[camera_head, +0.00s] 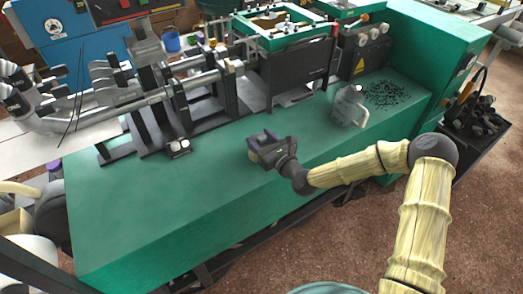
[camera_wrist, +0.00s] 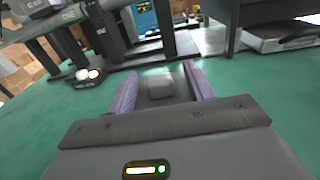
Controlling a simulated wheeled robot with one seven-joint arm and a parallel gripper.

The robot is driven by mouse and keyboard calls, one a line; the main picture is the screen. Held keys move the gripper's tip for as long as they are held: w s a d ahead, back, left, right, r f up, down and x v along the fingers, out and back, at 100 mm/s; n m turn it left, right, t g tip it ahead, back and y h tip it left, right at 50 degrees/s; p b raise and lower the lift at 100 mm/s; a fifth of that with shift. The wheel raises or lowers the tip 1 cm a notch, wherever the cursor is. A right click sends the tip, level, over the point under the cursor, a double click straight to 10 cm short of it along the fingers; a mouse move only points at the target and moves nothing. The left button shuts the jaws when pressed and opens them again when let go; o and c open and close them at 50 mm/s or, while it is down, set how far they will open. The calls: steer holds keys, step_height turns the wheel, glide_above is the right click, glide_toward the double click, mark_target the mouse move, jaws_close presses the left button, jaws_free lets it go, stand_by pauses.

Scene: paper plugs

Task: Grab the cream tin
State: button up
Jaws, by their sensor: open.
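The green machine top (camera_head: 120,215) is clear at the front left. Metal rods and black brackets (camera_head: 150,115) stand behind my gripper. A dark machine block (camera_head: 292,72) is behind the tin, and dark scattered bits (camera_head: 386,94) lie to its right.

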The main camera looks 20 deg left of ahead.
stand_by(0.4)
jaws_close()
steer(key=shift+r, duration=0.1)
step_height(320, 180, up, 10)
steer(key=shift+f+p, duration=0.1)
steer(key=shift+p, duration=0.3)
stand_by(0.6)
